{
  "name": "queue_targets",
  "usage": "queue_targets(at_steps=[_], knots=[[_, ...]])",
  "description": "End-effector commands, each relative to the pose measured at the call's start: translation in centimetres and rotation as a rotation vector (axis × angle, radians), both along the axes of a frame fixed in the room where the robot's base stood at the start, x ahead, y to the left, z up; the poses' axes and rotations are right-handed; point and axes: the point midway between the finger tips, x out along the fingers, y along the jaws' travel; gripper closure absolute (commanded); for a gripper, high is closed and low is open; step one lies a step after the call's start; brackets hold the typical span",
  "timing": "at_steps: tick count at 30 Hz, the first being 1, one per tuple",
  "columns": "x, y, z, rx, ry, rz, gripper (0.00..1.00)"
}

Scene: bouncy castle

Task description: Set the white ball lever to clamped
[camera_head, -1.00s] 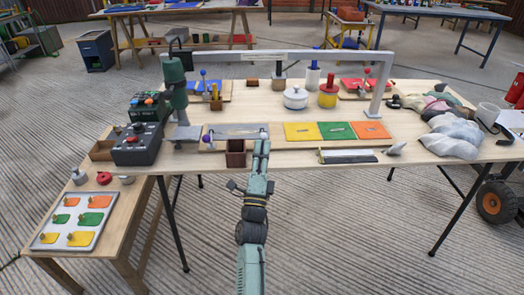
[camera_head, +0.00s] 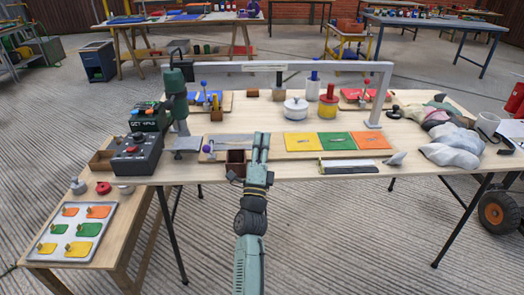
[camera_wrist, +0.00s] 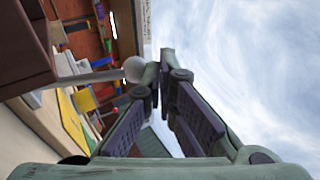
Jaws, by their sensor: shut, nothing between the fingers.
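The white ball (camera_wrist: 135,68) of the lever shows in the wrist view, at the end of a thin grey rod (camera_wrist: 92,77). The ball is just left of my fingertips in that picture; I cannot tell if they touch. My gripper (camera_wrist: 158,78) is shut with nothing in it. In the head view my gripper (camera_head: 261,140) is over the front of the table, right of a small brown box (camera_head: 235,165) and in front of a grey plate (camera_head: 230,143) on a board. I cannot make out the lever's rod there; my gripper may hide it.
Yellow, green and orange panels (camera_head: 337,142) lie to the right. A dark control box (camera_head: 137,153) and a green press (camera_head: 175,90) stand left. A grey frame (camera_head: 300,66) spans the table behind. Grey cloth (camera_head: 450,147) lies at the right.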

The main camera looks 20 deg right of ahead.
Motion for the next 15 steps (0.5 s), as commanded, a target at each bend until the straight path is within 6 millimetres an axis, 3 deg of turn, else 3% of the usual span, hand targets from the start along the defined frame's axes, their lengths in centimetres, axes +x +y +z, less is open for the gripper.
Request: queue_targets(at_steps=[15], knots=[[2.4, -0.6, 1.2, 0.0, 0.001, 0.001, 1.0]])
